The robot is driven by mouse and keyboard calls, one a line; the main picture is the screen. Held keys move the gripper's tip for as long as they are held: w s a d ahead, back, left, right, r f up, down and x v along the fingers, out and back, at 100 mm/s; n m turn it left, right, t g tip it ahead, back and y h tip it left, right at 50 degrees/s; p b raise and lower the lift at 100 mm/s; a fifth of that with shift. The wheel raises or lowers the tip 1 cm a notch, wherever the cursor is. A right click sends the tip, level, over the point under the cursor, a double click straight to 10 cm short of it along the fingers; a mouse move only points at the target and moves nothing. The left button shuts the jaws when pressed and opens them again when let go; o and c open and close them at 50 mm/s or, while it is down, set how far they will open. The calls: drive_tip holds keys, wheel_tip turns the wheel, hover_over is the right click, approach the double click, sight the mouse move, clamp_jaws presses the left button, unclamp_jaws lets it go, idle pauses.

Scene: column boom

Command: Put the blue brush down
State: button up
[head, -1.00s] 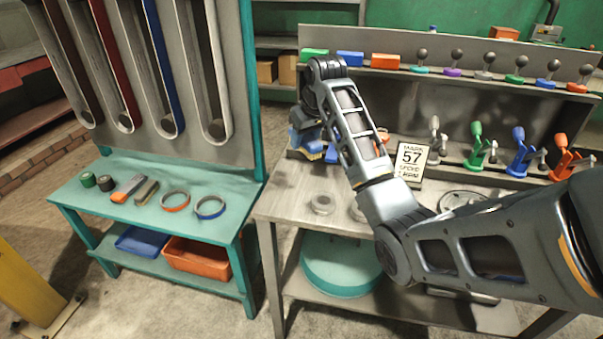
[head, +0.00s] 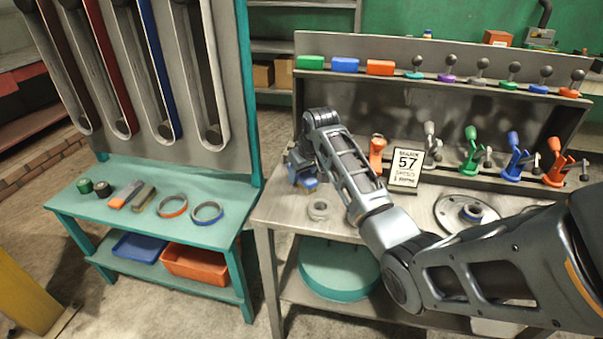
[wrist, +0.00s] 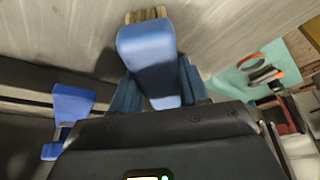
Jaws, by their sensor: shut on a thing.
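The blue brush (wrist: 150,55) is between the fingers of my gripper (wrist: 157,84) in the wrist view, with its tan bristles pointing away from the palm toward the grey bench surface. In the head view, the brush (head: 308,184) shows as a small blue patch just below my gripper (head: 301,174), low over the left end of the grey workbench (head: 285,208). My gripper is shut on it. My arm hides part of the brush, and I cannot tell whether the bristles touch the bench.
A metal ring (head: 319,209) lies on the bench in front of the brush. A sign reading 57 (head: 407,168) and an orange clamp (head: 377,153) stand to the right. A teal bench (head: 120,215) with rings and small tools is at the left. A back shelf (head: 440,85) rises behind.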

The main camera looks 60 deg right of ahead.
drive_tip(key=shift+f, duration=0.1)
drive_tip(key=o, duration=1)
drive_tip(key=v, duration=1.2)
drive_tip(key=shift+w, duration=0.1)
